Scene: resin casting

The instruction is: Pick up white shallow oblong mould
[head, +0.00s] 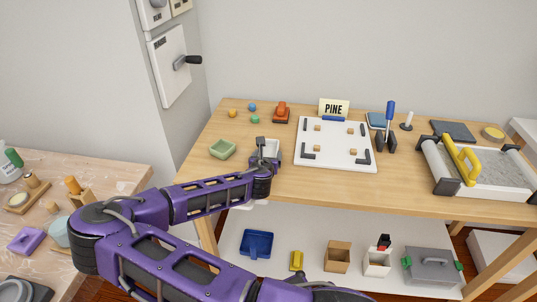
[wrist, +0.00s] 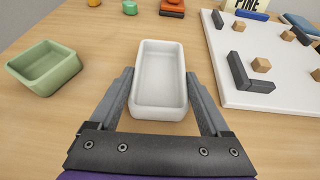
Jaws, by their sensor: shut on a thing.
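The white shallow oblong mould (wrist: 160,85) lies lengthwise between the two fingers of my gripper (wrist: 159,78) in the wrist view. The fingers press on its long sides, and its open hollow faces up and looks empty. In the head view the mould (head: 271,148) shows partly behind my gripper (head: 262,152), near the left front part of the wooden table (head: 285,188). I cannot tell whether its base touches the tabletop.
A green mould (head: 222,149) stands just left. A white board (head: 335,160) with dark brackets and small wooden blocks lies to the right. An orange-topped tool (head: 282,113) and small coloured pots (head: 254,119) stand behind.

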